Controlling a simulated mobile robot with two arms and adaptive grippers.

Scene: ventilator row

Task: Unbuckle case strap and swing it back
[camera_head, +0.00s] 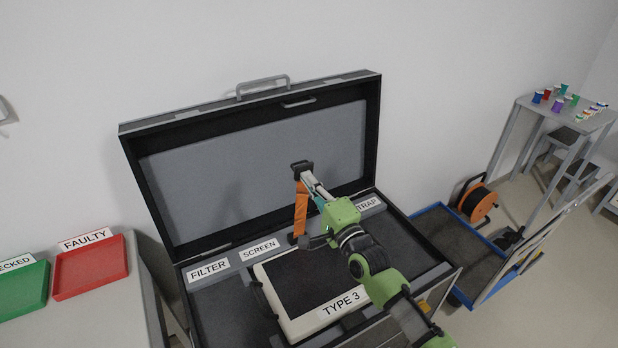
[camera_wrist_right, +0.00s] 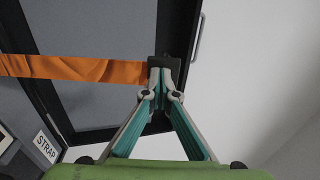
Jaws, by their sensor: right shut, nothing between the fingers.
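The orange strap (camera_head: 300,213) stands up from the open case, in front of the raised lid. Its black end piece (camera_head: 301,165) is at the top, and the lower end is near the middle of the case base. In the right wrist view the strap (camera_wrist_right: 75,68) runs in from the left to the black end piece (camera_wrist_right: 164,64). My right gripper (camera_head: 306,177) is shut with its fingertips (camera_wrist_right: 160,90) right at the end piece; nothing is between the fingers. Whether they touch the piece I cannot tell. My left gripper is not in view.
The case lid (camera_head: 250,160) stands open against the wall. A device labelled TYPE 3 (camera_head: 341,303) lies in the case, partly behind my right arm. Red (camera_head: 91,267) and green (camera_head: 22,290) trays sit at left. A blue-edged cart (camera_head: 455,240) and orange reel (camera_head: 477,203) stand at right.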

